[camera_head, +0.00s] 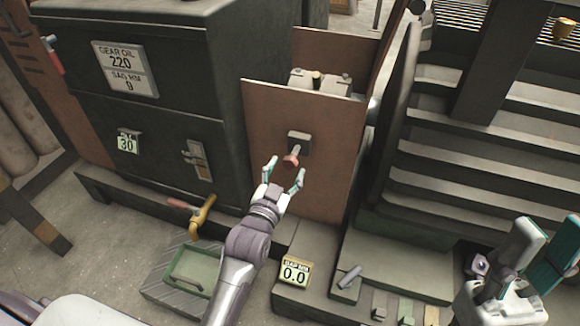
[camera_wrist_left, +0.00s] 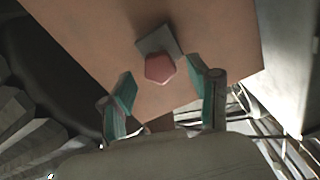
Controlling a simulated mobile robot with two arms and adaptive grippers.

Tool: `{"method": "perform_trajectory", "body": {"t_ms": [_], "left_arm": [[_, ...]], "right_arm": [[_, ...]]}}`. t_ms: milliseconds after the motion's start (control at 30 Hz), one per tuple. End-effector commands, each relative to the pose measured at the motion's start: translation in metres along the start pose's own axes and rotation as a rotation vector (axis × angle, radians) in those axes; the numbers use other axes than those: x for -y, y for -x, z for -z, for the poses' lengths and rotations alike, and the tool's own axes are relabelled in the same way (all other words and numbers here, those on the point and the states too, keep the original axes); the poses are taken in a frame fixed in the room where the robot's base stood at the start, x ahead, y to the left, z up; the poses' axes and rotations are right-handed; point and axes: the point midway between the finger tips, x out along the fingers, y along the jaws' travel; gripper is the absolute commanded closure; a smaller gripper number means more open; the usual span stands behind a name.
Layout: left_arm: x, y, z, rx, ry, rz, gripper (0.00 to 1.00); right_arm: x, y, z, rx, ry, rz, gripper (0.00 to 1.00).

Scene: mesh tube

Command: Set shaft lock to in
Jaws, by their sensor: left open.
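A red-pink knob (camera_head: 291,160) on a short pale stem sticks out from a small grey square plate (camera_head: 299,142) on the brown panel (camera_head: 262,125); I take it for the shaft lock. In the left wrist view the knob (camera_wrist_left: 159,69) is five-sided and faces the camera, in front of the grey plate (camera_wrist_left: 152,40). My left gripper (camera_head: 286,168) is open and empty, its fingertips just short of the knob, one to each side. Whether they touch it, I cannot tell. My right gripper (camera_head: 553,225) is at the right edge, fingers apart, holding nothing visible.
A dark cabinet (camera_head: 160,65) with labels stands left of the panel. A yellow pipe with a red handle (camera_head: 200,215) and a green tray (camera_head: 188,272) are below it. Slatted dark machinery (camera_head: 450,160) fills the right.

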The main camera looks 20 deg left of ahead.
Motion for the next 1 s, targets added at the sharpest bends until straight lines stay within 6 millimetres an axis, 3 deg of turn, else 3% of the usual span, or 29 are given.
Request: {"method": "perform_trajectory", "body": {"t_ms": [200, 567, 933, 1000], "left_arm": [[-0.001, -0.026, -0.001, 0.000, 0.001, 0.000, 0.39], [0.000, -0.032, 0.000, 0.000, 0.001, 0.000, 0.39], [0.000, -0.032, 0.000, 0.000, 0.000, -0.001, 0.97], [0.000, -0.032, 0.000, 0.000, 0.000, -0.001, 1.00]], "right_arm": [[0.000, 0.010, 0.003, -0.029, -0.002, 0.000, 0.60], [0.000, 0.010, 0.003, -0.027, -0.002, 0.000, 0.60], [0.000, 0.010, 0.002, -0.026, -0.002, 0.000, 0.60], [0.000, 0.010, 0.002, -0.026, -0.002, 0.000, 0.60]]}}
